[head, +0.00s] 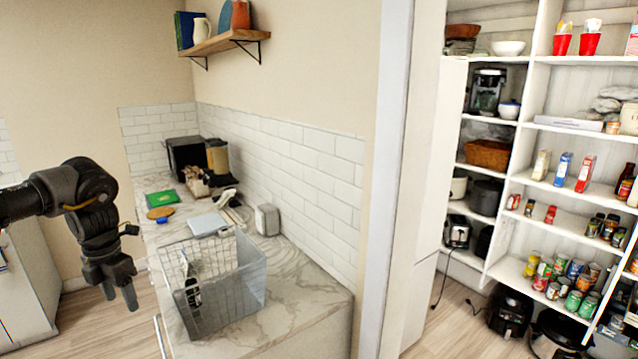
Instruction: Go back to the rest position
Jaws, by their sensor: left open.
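My left gripper (121,292) comes in from the left and hangs with its fingers pointing down. It is open, with nothing visible between its fingers. It is in front of the left edge of the marble counter and to the left of a wire basket (262,290). A dark object with a light label (192,294) shows in the basket. My right gripper is not in view.
The marble counter (300,300) holds the basket, a green item (162,198) and a dark appliance (186,155). A wooden shelf (228,42) is above. Stocked pantry shelving (531,125) stands at the right beyond a white door frame. Wooden floor (85,325) shows below the gripper.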

